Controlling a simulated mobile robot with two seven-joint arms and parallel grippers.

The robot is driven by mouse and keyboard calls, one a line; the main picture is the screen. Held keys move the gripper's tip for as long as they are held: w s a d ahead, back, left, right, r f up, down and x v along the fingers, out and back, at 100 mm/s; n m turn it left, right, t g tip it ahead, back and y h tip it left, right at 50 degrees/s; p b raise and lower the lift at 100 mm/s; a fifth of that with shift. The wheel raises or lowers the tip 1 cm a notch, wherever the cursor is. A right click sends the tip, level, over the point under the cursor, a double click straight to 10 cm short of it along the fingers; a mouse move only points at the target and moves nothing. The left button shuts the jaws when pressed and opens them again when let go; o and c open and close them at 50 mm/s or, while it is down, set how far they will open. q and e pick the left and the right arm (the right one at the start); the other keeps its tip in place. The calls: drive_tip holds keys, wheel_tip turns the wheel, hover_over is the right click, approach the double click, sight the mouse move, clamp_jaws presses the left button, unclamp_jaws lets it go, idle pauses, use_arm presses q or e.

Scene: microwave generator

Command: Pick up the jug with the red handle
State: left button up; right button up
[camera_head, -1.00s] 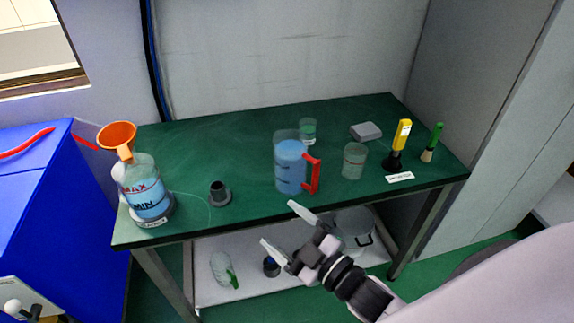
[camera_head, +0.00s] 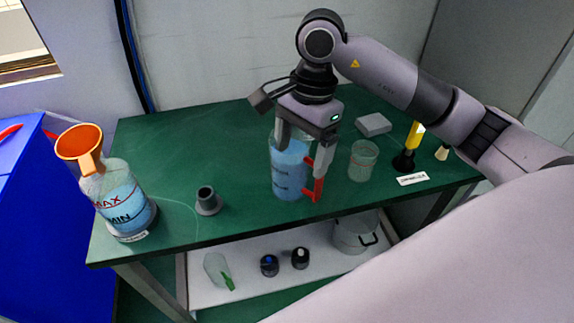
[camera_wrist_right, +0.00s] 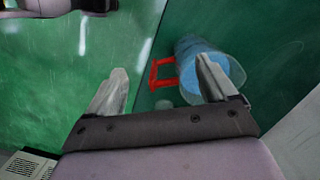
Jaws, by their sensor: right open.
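The jug with the red handle (camera_head: 289,178) stands upright on the green table and holds blue liquid. Its red handle (camera_head: 318,188) faces right. My right gripper (camera_head: 300,162) is open and points down over the jug, one finger in front of the jug's upper body and the other by the handle. In the right wrist view the blue jug (camera_wrist_right: 217,62) lies behind the right-hand finger. The red handle (camera_wrist_right: 155,74) shows between the two fingers (camera_wrist_right: 163,75), beyond their tips. Contact is not clear. My left gripper is not in view.
A clear beaker (camera_head: 363,161) stands close right of the jug. A grey cup (camera_head: 208,200) and a bottle with an orange funnel (camera_head: 120,198) stand left. A grey box (camera_head: 374,124) and a yellow-handled tool (camera_head: 411,145) are at right. Table between cup and jug is clear.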

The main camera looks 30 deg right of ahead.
sight(313, 161)
drive_tip(key=d, duration=0.1)
drive_tip(key=w+d+f+h+b, duration=0.1)
drive_tip(key=d, duration=0.1)
drive_tip(key=shift+f+h+b, duration=0.2)
drive_tip(key=shift+h+b, duration=0.1)
wheel_tip(313, 161, down, 6)
drive_tip(key=shift+s+d+r, duration=0.1)
drive_tip(key=shift+d, duration=0.05)
drive_tip(key=shift+f, duration=0.5)
clamp_jaws()
use_arm(q)
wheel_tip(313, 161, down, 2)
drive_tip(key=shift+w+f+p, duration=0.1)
drive_tip(key=shift+p, duration=0.2)
use_arm(e)
drive_tip(key=shift+r, duration=0.15)
